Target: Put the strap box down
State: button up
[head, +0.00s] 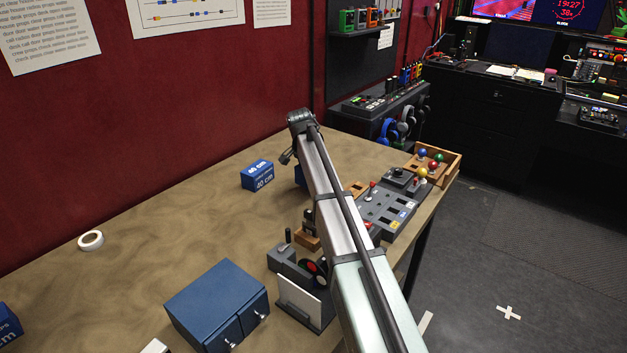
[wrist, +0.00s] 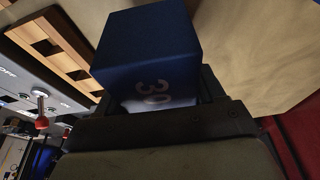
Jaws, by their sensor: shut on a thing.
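The strap box is a dark blue block (wrist: 150,45) marked "30", and it fills the top middle of the wrist view. My gripper (wrist: 158,97) is shut on it, with a finger on either side. In the head view a small part of a blue box (head: 300,176) shows left of my arm, and it appears to be the held one. My arm hides the rest of it and most of my gripper. I cannot tell whether the box touches the table.
A blue "40 cm" box (head: 257,176) stands just left on the wooden table (head: 150,215). To the right are a wooden tray with coloured balls (head: 433,165) and a grey button panel (head: 385,212). A blue cabinet (head: 217,300) and tape roll (head: 91,240) stand nearer. The left-middle table is clear.

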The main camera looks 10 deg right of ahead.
notch_tip(320, 180, up, 6)
jog(key=shift+r, duration=0.1)
jog(key=s+a+n, duration=0.2)
jog(key=s+a, duration=0.1)
jog(key=a, duration=1.4)
jog(key=n+t+y, duration=0.1)
jog(key=n+y, duration=0.2)
jog(key=n, duration=0.5)
send_over(85, 281)
jog(key=s, duration=0.1)
jog(key=f, duration=0.1)
jog(key=shift+s+d+f, duration=0.1)
jog(key=shift+f, duration=2.25)
jog(key=shift+s+d+f, duration=0.1)
jog(key=shift+f, duration=2.25)
jog(key=shift+f, duration=0.15)
jog(key=o, duration=1.1)
jog(key=shift+a, duration=0.1)
